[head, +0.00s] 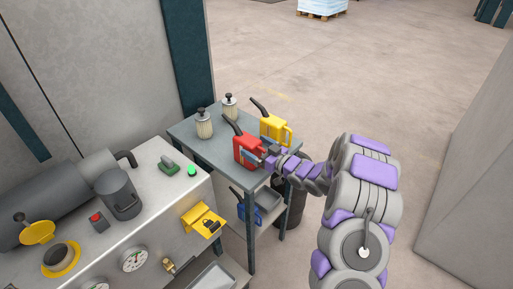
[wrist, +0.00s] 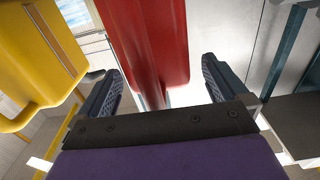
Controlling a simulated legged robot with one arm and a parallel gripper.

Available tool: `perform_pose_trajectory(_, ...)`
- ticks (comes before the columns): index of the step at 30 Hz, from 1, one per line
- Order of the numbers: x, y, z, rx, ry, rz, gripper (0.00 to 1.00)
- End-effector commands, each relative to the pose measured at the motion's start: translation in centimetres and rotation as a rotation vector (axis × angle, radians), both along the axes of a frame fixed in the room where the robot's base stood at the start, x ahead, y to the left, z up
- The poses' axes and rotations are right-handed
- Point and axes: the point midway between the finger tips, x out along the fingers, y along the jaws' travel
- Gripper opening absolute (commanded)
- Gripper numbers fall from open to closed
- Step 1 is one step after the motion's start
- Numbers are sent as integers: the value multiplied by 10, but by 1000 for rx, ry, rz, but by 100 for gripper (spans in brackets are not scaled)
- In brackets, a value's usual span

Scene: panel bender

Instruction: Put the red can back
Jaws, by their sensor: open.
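The red can (head: 246,149) has a black spout and stands upright on the top of a grey side table (head: 222,152), near its front edge. It also shows large in the wrist view (wrist: 150,45), in front of and between my fingers. My gripper (head: 268,159) is at the can's right side in the head view. In the wrist view my gripper (wrist: 163,88) is open, with gaps between the fingers and the red can. The contact between can and table is partly hidden.
A yellow can (head: 274,129) stands close behind the red one; it also shows at the wrist view's left (wrist: 35,60). A blue can (head: 250,212) is on the lower shelf. A machine bench (head: 150,210) stands left; floor is free at right.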

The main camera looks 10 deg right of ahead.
Motion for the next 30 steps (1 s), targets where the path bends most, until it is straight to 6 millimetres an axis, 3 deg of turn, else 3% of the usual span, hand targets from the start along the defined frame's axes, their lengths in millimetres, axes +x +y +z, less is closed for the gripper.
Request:
perform_pose_trajectory(18, -77, -57, 1, -1, 2, -3, 100)
perform_pose_trajectory(30, -94, -68, 0, -1, 2, -1, 100)
